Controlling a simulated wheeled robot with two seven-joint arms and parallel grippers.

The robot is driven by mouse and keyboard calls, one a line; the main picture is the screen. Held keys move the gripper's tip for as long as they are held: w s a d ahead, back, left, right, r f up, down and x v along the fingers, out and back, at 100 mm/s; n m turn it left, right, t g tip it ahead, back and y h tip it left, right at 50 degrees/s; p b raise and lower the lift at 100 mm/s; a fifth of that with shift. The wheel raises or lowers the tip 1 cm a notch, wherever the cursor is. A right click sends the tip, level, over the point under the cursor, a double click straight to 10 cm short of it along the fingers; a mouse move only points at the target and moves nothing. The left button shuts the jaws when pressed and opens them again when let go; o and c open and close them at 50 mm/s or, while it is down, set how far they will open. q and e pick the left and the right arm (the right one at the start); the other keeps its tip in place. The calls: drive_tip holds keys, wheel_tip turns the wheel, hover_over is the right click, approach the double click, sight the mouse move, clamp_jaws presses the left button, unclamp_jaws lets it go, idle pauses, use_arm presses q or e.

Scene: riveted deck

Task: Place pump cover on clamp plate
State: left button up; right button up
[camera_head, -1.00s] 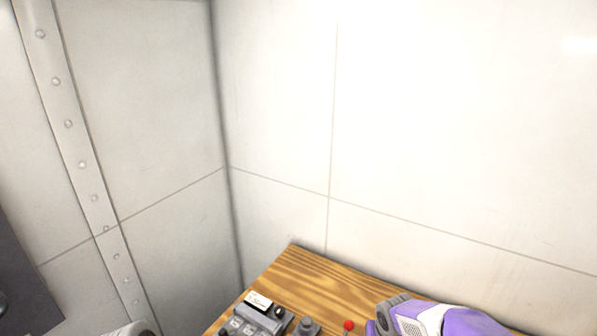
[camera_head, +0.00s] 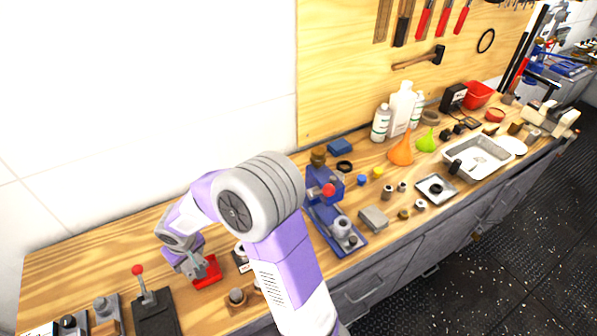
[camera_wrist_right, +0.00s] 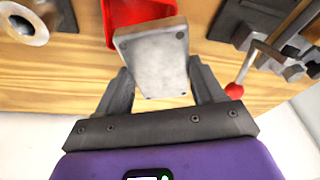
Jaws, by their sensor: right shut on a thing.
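My right gripper (camera_head: 193,266) is shut on a grey metal plate with small corner holes, seemingly the pump cover (camera_wrist_right: 152,60). In the right wrist view the plate sits tilted between the two fingers (camera_wrist_right: 162,84). It is over or beside a red tray (camera_head: 209,275), which also shows behind the plate in the wrist view (camera_wrist_right: 128,13). A dark plate with a red-knobbed lever, probably the clamp plate (camera_head: 157,316), lies left of the gripper in the head view. In the wrist view the lever's red knob (camera_wrist_right: 234,91) is to the right. My left gripper is not in view.
A blue press-like tool (camera_head: 335,222) stands right of my right arm. Small grey parts (camera_head: 237,297) lie near the bench's front edge. Bottles (camera_head: 400,108), funnels and a white tray (camera_head: 478,158) stand farther right. Bare wood lies behind the gripper at left.

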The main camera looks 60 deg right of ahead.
drive_tip(key=s+d+r+m+h+p, duration=0.1)
drive_tip(key=s+d+m, duration=0.2)
drive_tip(key=d, duration=0.7)
drive_tip(key=s+d+r+m+g+p, duration=0.1)
drive_tip(key=s+d+m, duration=0.25)
drive_tip(key=d, duration=0.65)
drive_tip(key=s+d+r+m+h+p, duration=0.15)
drive_tip(key=s+d, duration=0.25)
drive_tip(key=d, duration=0.5)
drive_tip(key=shift+m+y, duration=0.25)
drive_tip(key=shift+m, duration=0.15)
wheel_tip(320, 180, down, 10)
drive_tip(key=shift+f+b, duration=0.1)
drive_tip(key=shift+b, duration=0.8)
drive_tip(key=shift+w+d+f, duration=0.1)
drive_tip(key=shift+d+f, duration=0.05)
drive_tip(key=shift+f, duration=0.2)
drive_tip(key=shift+f, duration=0.15)
drive_tip(key=o, duration=1.3)
